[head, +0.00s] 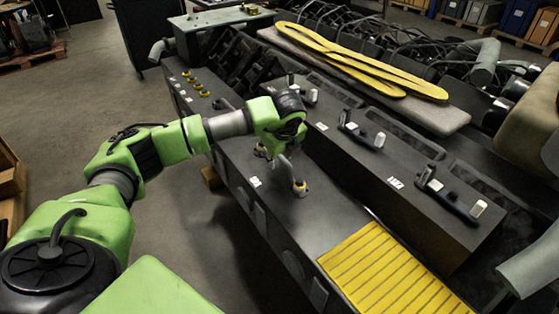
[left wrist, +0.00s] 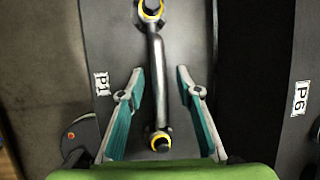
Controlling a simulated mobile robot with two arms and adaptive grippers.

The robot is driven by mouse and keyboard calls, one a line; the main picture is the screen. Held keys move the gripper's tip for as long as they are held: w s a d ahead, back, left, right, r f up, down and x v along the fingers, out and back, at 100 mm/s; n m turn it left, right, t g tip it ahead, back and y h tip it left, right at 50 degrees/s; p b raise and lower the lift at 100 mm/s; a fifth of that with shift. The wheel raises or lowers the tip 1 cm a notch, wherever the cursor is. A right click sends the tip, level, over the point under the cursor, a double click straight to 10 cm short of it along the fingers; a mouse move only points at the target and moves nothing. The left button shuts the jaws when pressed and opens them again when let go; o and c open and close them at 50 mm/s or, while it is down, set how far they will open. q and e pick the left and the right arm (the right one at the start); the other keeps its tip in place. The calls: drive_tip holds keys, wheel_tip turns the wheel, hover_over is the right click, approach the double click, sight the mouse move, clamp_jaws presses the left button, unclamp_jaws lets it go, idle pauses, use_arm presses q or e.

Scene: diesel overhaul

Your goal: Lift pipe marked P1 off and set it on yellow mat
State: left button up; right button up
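The pipe marked P1 (head: 286,168) is a grey bent tube on the dark engine block, with a yellow-ringed fitting at each end. Its white P1 label (head: 255,182) lies beside it. In the left wrist view the pipe (left wrist: 157,80) runs lengthwise between the two teal-padded fingers of my left gripper (left wrist: 160,72). The fingers are apart, with a gap on both sides of the pipe. In the head view my wrist hangs above the pipe and hides part of it. The yellow mat (head: 385,272) lies on the block's near end, bare. My right gripper is out of view.
A raised dark ledge with several black-and-white fittings (head: 362,133) runs to the right of the pipe. A P6 label (left wrist: 300,98) shows there in the left wrist view. Yellow gaskets (head: 365,65) lie on a grey slab behind. The surface between pipe and mat is clear.

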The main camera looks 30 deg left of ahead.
use_arm(q)
clamp_jaws()
drive_tip(key=shift+r, duration=0.1)
drive_tip(key=shift+r+b, duration=0.5)
drive_tip(key=shift+b, duration=0.15)
drive_tip(key=shift+d+r+b, duration=0.2)
drive_tip(key=shift+r+b, duration=0.6)
drive_tip(key=shift+r, duration=0.4)
drive_tip(key=s+d+r, duration=0.8)
drive_tip(key=s+r, duration=0.2)
drive_tip(key=r, duration=0.1)
drive_tip(key=shift+s+d+r, duration=0.3)
drive_tip(key=shift+s+r, duration=0.05)
